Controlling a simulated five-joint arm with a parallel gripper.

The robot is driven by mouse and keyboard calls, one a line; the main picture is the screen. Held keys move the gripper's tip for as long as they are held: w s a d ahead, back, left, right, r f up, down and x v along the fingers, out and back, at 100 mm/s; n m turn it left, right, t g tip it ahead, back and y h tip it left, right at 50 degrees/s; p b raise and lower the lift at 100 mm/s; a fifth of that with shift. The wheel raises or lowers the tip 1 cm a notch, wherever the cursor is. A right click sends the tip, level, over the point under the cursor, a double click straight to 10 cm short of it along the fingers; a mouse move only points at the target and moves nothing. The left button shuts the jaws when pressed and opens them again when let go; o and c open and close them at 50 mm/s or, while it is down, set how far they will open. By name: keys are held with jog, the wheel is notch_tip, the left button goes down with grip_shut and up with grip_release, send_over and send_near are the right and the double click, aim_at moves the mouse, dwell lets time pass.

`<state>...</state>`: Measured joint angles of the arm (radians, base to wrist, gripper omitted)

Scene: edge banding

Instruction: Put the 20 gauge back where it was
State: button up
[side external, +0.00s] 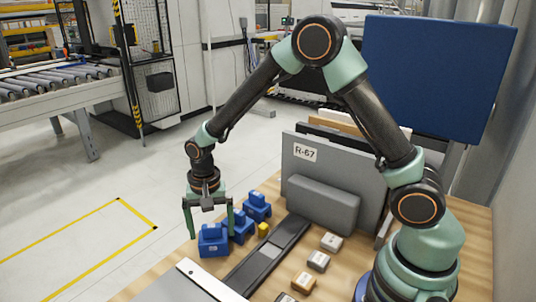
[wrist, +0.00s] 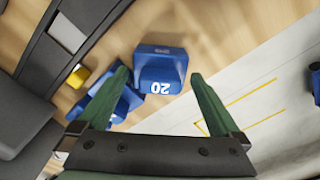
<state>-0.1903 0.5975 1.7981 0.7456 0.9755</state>
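The blue 20 gauge (wrist: 160,72), with a white "20" on its face, lies on the wooden table between and just beyond my fingertips in the wrist view. In the side view it appears to be the front-left blue block (side external: 213,241). My gripper (side external: 209,220) points down over that block, fingers apart on either side, with nothing held. Its open fingers also show in the wrist view (wrist: 160,75). Two more blue gauges (side external: 241,225) (side external: 257,206) stand close behind it; in the wrist view, blue pieces (wrist: 115,100) are partly hidden by the left finger.
A small yellow block (side external: 263,230) sits beside the gauges, near a dark rail (side external: 285,237). Several small pale and orange blocks (side external: 318,261) lie right of the rail. A grey block (side external: 322,204) stands before the upright R-67 panel (side external: 342,170). The table's edge is close to the gauges.

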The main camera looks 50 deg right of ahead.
jog(key=shift+r, duration=0.1)
notch_tip(320, 180, up, 12)
jog(key=s+d+r+n+t, duration=0.2)
jog(key=s+d+r+n, duration=0.2)
jog(key=s, duration=0.2)
jog(key=s+d+r+n+t, duration=0.3)
jog(key=s+d+r+n, duration=0.1)
jog(key=s, duration=0.3)
jog(key=shift+s+r+n+t, duration=0.15)
jog(key=shift+s+n+t, duration=0.15)
jog(key=shift+n, duration=0.2)
dwell(1.0)
